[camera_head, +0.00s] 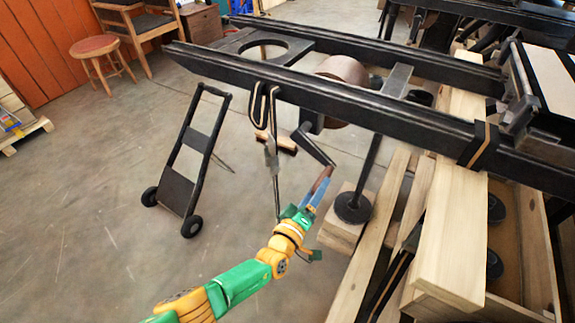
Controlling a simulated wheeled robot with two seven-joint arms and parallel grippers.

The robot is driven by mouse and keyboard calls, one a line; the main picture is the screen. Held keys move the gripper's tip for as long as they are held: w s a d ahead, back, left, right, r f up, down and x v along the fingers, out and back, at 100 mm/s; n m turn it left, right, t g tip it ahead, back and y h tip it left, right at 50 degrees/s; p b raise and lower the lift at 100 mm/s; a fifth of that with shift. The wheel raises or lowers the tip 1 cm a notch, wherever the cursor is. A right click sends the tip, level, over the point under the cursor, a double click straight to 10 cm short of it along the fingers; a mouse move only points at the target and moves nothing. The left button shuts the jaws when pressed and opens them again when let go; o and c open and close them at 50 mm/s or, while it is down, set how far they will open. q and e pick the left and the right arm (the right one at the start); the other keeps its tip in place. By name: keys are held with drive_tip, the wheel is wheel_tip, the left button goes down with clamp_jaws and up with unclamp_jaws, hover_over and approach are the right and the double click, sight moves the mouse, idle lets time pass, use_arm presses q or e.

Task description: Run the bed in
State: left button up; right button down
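The press bed (545,82), dark-edged with a pale top, sits on the rails at the right edge of the picture, partly cut off. Two long black rails (345,98) run from it toward the upper left. A brown drum (343,72) lies between the rails. A black crank arm (315,146) hangs below the near rail and ends in a brown handle (323,179). My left gripper (318,190) is at this handle, with a blue finger alongside it. The far finger is hidden, so its closure is unclear. My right gripper is out of view.
A black post on a round foot (352,207) stands on a wooden block just right of my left gripper. Wooden beams (450,230) fill the lower right. A hand truck (192,155) and a stool (97,47) stand at left. The floor between is clear.

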use_arm(q)
drive_tip(key=o, duration=0.5)
drive_tip(key=p+v, duration=0.6)
drive_tip(key=v, duration=0.3)
drive_tip(key=shift+f, duration=0.1)
